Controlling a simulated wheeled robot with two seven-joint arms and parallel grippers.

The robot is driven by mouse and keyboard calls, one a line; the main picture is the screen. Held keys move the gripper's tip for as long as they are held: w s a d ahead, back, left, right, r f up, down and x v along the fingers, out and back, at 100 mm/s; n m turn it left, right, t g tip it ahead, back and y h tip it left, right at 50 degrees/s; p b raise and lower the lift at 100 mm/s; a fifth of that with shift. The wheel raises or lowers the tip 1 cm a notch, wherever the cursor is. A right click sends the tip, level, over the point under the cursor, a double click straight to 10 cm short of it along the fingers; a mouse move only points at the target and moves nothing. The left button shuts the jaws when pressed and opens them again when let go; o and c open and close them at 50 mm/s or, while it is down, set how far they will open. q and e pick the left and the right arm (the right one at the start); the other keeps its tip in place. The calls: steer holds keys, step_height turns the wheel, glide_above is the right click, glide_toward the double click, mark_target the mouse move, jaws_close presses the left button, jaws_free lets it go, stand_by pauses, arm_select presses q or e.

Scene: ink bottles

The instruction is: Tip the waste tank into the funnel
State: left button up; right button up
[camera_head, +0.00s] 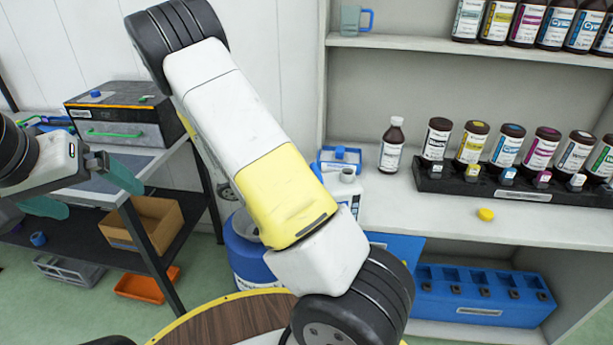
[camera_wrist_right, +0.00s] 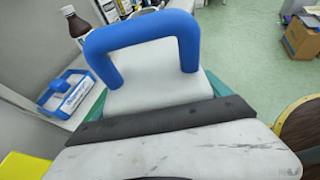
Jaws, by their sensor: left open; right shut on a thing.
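The waste tank (camera_wrist_right: 150,95) is a white body with a thick blue loop handle, seen close up in the right wrist view. My right gripper (camera_wrist_right: 150,100) is shut on it, with teal fingers showing at both sides. A blue drum (camera_head: 245,262) with a white label stands on the floor behind that arm. My left gripper (camera_head: 85,191) is open and empty at the far left, by the side bench.
The bench carries a dark box (camera_head: 120,115).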

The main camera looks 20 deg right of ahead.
steer(key=shift+s, duration=0.2)
steer(key=w+d+f, duration=0.1)
steer(key=w+d, duration=0.1)
steer(key=w, duration=0.2)
steer(key=w+d+f, duration=0.1)
steer(key=w+d, duration=0.2)
steer(key=w, duration=0.2)
steer(key=w+d+f, duration=0.2)
steer(key=w, duration=0.3)
steer(key=shift+w+d, duration=0.1)
steer(key=shift+d, duration=0.1)
steer(key=shift+f, duration=0.25)
steer(key=shift+f, duration=0.1)
steer(key=o, duration=1.9)
steer(key=shift+f, duration=0.1)
